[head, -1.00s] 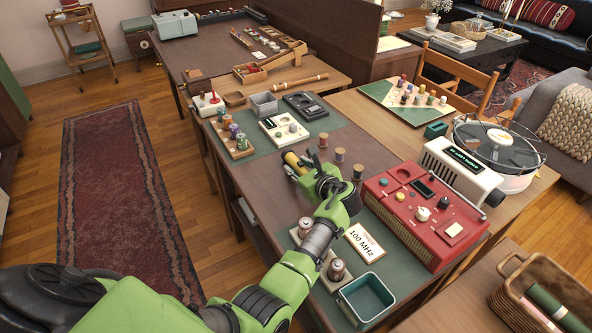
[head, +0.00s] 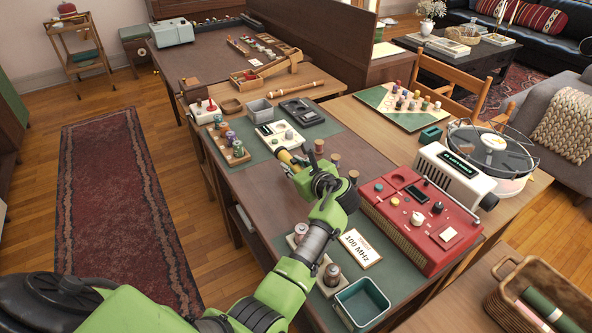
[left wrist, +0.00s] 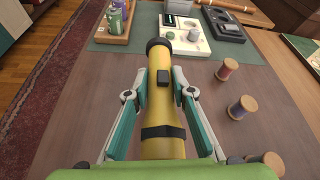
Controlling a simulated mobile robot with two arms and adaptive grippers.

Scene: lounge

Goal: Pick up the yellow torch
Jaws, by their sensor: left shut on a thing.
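The yellow torch (head: 284,155) has a dark head end and a black band. It fills the middle of the left wrist view (left wrist: 160,112), pointing away from me. My left gripper (head: 296,168) is shut on the torch, with one finger along each side of its body. In the left wrist view the gripper's fingers (left wrist: 162,92) press in on both sides. The torch is over the brown table (head: 262,191); a small gap beneath it is hard to judge. My right gripper is not in view.
Thread spools (left wrist: 242,107) stand just right of the torch. A white device (head: 279,133) and a wooden block with spools (head: 229,145) lie beyond. A red radio-like box (head: 420,215) is to the right, and a green bin (head: 361,303) is nearer me.

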